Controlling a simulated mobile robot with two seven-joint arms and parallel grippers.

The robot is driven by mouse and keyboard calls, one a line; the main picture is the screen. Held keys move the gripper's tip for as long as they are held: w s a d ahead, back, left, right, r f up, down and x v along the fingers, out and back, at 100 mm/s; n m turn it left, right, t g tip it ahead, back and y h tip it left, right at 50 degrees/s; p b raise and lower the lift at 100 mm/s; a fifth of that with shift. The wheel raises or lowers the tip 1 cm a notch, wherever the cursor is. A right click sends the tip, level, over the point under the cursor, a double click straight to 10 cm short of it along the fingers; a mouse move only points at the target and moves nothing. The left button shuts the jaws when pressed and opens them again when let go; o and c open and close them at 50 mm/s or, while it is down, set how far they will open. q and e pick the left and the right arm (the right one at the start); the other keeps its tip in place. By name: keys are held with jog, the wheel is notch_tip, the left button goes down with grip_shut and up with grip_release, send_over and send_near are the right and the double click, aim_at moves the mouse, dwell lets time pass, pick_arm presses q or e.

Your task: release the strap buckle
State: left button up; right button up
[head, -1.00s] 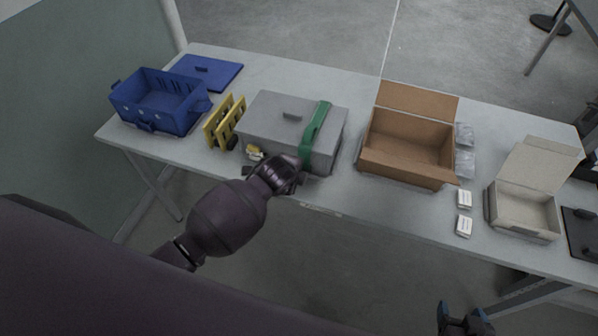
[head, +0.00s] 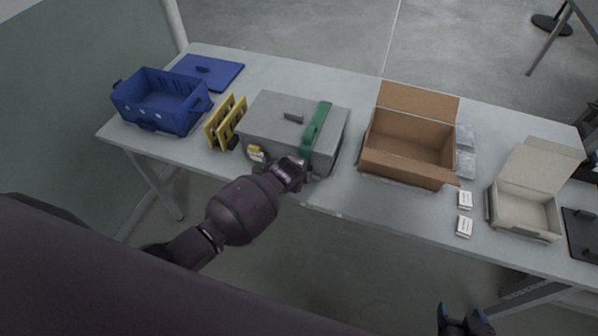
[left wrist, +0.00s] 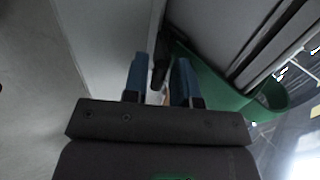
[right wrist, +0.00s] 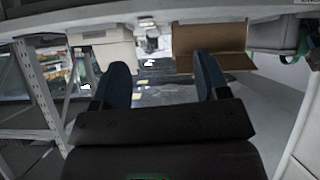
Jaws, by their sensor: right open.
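A closed grey case (head: 262,118) stands on the table with a green strap (head: 316,128) over its lid and front. My left gripper (head: 303,172) is at the case's front, by the strap's lower end. In the left wrist view, the blue fingers of the left gripper (left wrist: 158,80) stand partly apart, with a dark piece (left wrist: 161,62), seemingly the buckle, between or just beyond them. I cannot tell whether they grip it. The green strap (left wrist: 215,85) curves away to the right. My right gripper (head: 465,318) is open and empty, low in front of the table; it also shows in the right wrist view (right wrist: 163,75).
Left of the case are yellow racks (head: 225,122), a blue bin (head: 160,100) and a blue lid (head: 207,70). Right of it are an open cardboard box (head: 405,170), small white boxes (head: 465,199) and an open pale box (head: 524,212).

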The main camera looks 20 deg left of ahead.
pick_arm(q)
grip_shut()
